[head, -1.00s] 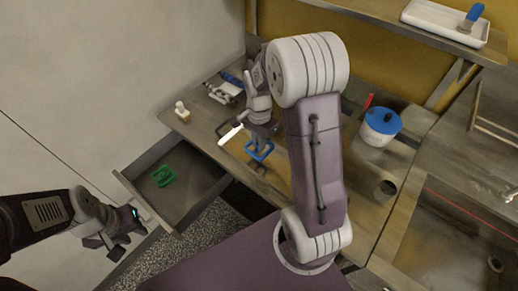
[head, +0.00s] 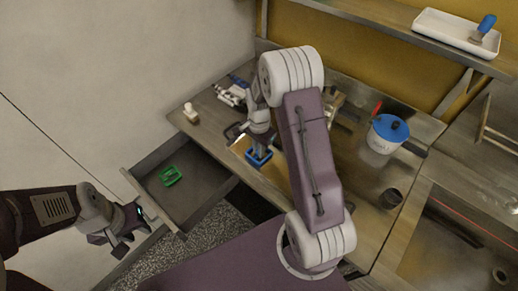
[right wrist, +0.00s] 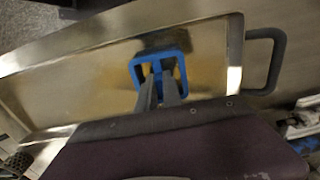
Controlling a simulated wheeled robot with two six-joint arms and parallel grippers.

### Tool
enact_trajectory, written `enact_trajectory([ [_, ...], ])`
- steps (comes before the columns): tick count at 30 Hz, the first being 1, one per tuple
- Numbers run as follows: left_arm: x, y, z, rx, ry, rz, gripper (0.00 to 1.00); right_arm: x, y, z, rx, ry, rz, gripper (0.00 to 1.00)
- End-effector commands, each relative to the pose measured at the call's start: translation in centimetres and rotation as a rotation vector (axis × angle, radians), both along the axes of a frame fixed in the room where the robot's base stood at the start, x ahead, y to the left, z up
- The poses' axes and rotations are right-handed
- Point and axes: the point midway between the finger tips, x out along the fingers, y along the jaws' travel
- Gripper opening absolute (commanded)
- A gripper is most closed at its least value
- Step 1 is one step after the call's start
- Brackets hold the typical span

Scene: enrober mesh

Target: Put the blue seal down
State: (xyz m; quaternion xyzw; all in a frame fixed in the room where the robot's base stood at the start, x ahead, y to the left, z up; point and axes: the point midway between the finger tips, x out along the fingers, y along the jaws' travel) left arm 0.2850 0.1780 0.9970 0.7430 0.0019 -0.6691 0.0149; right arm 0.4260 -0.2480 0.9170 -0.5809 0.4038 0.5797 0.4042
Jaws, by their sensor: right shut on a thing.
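In the right wrist view the seal (right wrist: 161,58) is between the fingertips (right wrist: 160,88), over a shallow metal tray (right wrist: 90,85). A dark patch lies beside it; I cannot tell whether it touches the tray. My left gripper (head: 132,238) is open by the pulled-out drawer's front (head: 152,205), apart from the seal.
A green seal-like frame (head: 171,176) lies in the open drawer. A small pale stamp-like piece (head: 190,113) stands on the counter's left. A shelf holds a white tray (head: 455,31).

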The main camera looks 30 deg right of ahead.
Motion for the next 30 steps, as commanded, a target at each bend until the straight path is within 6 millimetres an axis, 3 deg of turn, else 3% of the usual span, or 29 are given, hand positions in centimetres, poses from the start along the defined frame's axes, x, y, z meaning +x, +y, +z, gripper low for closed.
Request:
enact_trajectory([
  [1, 0.0, 0.0, 0.0, 0.000, 0.000, 0.000, 0.33, 0.0, 0.0, -0.1, 0.000, 0.000, 0.000, 0.18],
  [3, 0.0, 0.0, 0.0, 0.000, 0.000, 0.000, 0.33, 0.0, 0.0, -0.1, 0.000, 0.000, 0.000, 0.32],
  [14, 0.0, 0.0, 0.4, 0.000, 0.000, 0.000, 0.33, 0.0, 0.0, 0.7, -0.001, -0.001, 0.000, 0.32],
  [17, 0.0, 0.0, 0.2, 0.000, 0.000, 0.000, 0.33, 0.1, 0.0, 2.5, 0.000, -0.004, 0.000, 0.32],
  [24, 0.0, 0.0, 0.4, 0.000, 0.000, 0.000, 0.33, 0.1, 0.0, 8.8, -0.001, -0.006, 0.000, 0.32],
  [30, 0.0, 0.0, 0.6, 0.000, 0.000, 0.000, 0.33, 0.0, 0.0, 11.8, 0.000, -0.002, 0.000, 0.32],
])
